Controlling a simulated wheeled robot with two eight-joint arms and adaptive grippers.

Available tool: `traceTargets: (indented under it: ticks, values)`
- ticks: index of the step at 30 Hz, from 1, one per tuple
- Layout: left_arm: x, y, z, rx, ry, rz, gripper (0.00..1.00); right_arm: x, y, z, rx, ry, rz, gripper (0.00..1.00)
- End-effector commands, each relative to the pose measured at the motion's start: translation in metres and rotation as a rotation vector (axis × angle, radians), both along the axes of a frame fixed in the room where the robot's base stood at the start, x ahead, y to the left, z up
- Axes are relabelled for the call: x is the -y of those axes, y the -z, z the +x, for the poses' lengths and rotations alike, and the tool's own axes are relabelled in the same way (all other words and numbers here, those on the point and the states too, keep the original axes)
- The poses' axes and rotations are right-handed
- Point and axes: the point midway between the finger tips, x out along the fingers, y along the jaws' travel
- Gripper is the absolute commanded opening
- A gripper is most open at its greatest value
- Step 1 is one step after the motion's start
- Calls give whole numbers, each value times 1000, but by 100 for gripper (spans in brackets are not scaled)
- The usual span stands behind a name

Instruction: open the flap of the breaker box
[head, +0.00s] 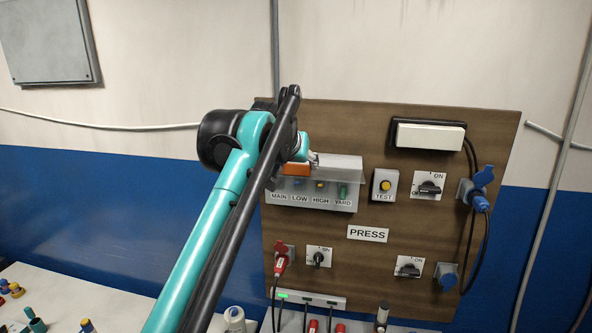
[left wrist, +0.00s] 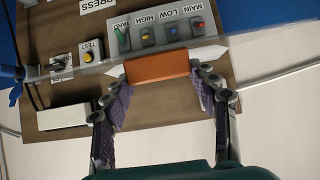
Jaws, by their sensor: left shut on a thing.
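The breaker box (head: 318,203) is a pale grey box on the brown board, labelled MAIN, LOW, HIGH and YARD, with coloured switches. Its clear flap (head: 342,166) spans the upper part, with an orange handle (head: 297,169) on it; how far it is tilted I cannot tell. In the left wrist view the orange handle (left wrist: 157,68) lies between the fingertips of my left gripper (left wrist: 160,78), which is shut on it. The switches (left wrist: 160,35) show beyond the handle. In the head view my left forearm hides part of the box's left side. My right gripper is not in view.
The board (head: 400,245) also carries a TEST button (head: 384,185), rotary switches (head: 429,186), a white lamp bar (head: 430,137) and blue plugs (head: 479,196) with a hanging black cable. A red plug (head: 281,262) sits low, close to my arm. Small items lie on the white table below.

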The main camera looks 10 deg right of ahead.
Motion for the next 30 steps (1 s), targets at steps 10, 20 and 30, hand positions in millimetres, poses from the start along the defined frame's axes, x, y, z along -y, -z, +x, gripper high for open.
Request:
traceTargets:
  ticks: [10, 20, 30]
  values:
    - [0, -3, 2, -15, 0, 6, 7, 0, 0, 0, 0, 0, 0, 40]
    - [0, -3, 2, -14, 0, 6, 81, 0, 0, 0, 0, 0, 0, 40]
    - [-1, -6, -1, -15, 0, 5, 81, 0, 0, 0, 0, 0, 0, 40]
